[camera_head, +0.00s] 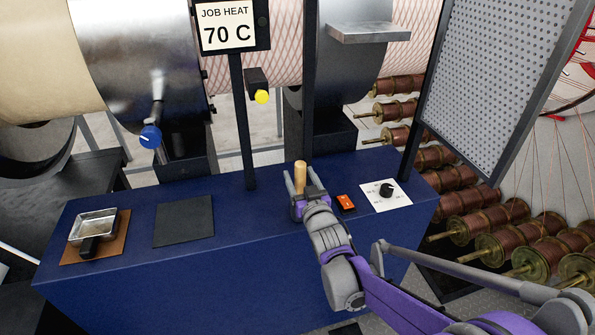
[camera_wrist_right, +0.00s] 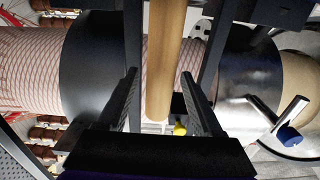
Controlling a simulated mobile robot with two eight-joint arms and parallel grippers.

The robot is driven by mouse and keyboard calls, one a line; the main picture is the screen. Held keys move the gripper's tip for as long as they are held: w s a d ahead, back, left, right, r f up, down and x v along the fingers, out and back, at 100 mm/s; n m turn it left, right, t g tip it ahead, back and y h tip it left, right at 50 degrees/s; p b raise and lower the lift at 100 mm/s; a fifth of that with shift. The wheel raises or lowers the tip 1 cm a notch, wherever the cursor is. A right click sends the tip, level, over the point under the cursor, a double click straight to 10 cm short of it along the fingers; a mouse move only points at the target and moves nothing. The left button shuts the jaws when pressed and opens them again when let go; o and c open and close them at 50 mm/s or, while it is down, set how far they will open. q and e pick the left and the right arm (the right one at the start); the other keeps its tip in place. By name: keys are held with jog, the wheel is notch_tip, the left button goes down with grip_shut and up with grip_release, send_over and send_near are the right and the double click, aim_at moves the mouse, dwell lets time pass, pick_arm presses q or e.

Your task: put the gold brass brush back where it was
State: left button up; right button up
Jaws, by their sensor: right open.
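A tan, wood-coloured cylindrical handle (camera_head: 300,178), which looks like the brush's, stands upright at the back of the blue bench. In the right wrist view the handle (camera_wrist_right: 165,60) lies between the two fingers, with a gap on each side. No bristles or gold part can be made out, so I cannot confirm that it is the brass brush. My right gripper (camera_head: 300,183) is open around the handle, and its dark fingers also show in the right wrist view (camera_wrist_right: 159,85). My left gripper is not in view.
The blue bench (camera_head: 250,235) carries a black square mat (camera_head: 183,220), a metal pan (camera_head: 95,228) on a brown mat, an orange switch (camera_head: 346,202) and a black knob (camera_head: 386,190) on a white plate. A sign post (camera_head: 243,120) and a perforated panel (camera_head: 490,75) rise nearby.

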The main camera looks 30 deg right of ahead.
jog(key=v, duration=0.9)
jog(key=s+a+f+n+g+y, duration=0.1)
jog(key=s+a+f+g+y, duration=0.1)
jog(key=s+a+f+g, duration=0.4)
jog(key=s+a+f+n+g+y, duration=0.1)
jog(key=s+a+f+g, duration=0.5)
jog(key=s, duration=0.9)
notch_tip(320, 180, down, 3)
jog(key=shift+a+f+n+g+y, duration=0.15)
jog(key=shift+a+n+g+y, duration=0.15)
jog(key=shift+a+y, duration=0.15)
